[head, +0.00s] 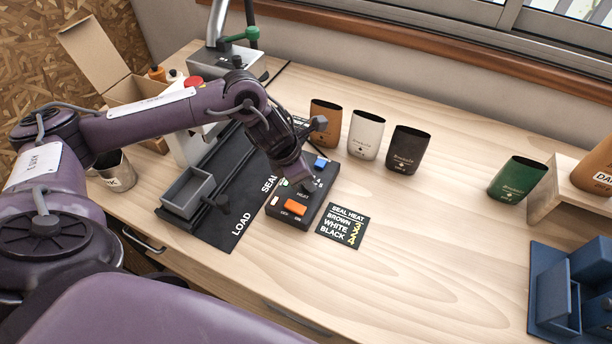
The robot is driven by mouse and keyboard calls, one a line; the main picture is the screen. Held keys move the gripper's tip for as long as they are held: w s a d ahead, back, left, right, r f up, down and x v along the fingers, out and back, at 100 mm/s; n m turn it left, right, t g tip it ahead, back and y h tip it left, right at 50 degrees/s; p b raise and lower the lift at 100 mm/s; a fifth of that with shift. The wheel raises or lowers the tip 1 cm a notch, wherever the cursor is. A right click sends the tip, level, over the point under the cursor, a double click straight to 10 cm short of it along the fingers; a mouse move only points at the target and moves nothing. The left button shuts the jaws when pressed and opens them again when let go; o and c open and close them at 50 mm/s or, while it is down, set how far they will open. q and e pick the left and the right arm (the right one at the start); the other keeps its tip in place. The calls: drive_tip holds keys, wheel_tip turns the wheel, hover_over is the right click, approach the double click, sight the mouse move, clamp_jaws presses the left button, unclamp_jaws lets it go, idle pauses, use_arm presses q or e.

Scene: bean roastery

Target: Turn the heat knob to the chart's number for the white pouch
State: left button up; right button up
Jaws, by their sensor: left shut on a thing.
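The heat knob (309,186) is a small dark knob on the black control box (281,208), above the printed word HEAT. My left gripper (304,179) reaches down to it from above and is shut on it. The fingers hide most of the knob and its pointer, so I cannot tell its setting. The seal heat chart (343,227) lies flat on the table right of the box. It lists brown, white and black with yellow numbers too small to read surely. The white pouch (366,135) stands upright behind the box. My right gripper is not in view.
A brown pouch (325,123), a black pouch (407,149) and a green pouch (517,180) stand on the table. The box has an orange switch (295,207) and a blue button (321,162). A grey tray (188,191) is left.

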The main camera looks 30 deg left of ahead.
use_arm(q)
drive_tip(key=shift+n+t, duration=0.3)
drive_tip(key=shift+n, duration=0.5)
drive_tip(key=shift+d+r+n+y, duration=0.1)
drive_tip(key=shift+n+y, duration=0.4)
drive_tip(key=shift+n, duration=0.4)
drive_tip(key=n+p, duration=0.1)
drive_tip(key=n+y+p, duration=0.1)
drive_tip(key=n, duration=0.1)
drive_tip(key=shift+d+r+n+t+p, duration=0.2)
drive_tip(key=shift+n+t+p, duration=0.1)
drive_tip(key=shift+t+p, duration=0.1)
drive_tip(key=n+y+p, duration=0.1)
drive_tip(key=n+p, duration=0.2)
drive_tip(key=p, duration=0.1)
drive_tip(key=n+y+p, duration=0.2)
drive_tip(key=n+p, duration=0.2)
drive_tip(key=shift+d+g, duration=0.1)
drive_tip(key=shift+g, duration=0.3)
drive_tip(key=n+p, duration=0.2)
drive_tip(key=shift+f+y+p, duration=0.1)
drive_tip(key=shift+y+p, duration=0.25)
drive_tip(key=shift+y, duration=0.05)
drive_tip(key=shift+f+n, duration=0.1)
drive_tip(key=shift+n, duration=0.2)
drive_tip(key=o, duration=1)
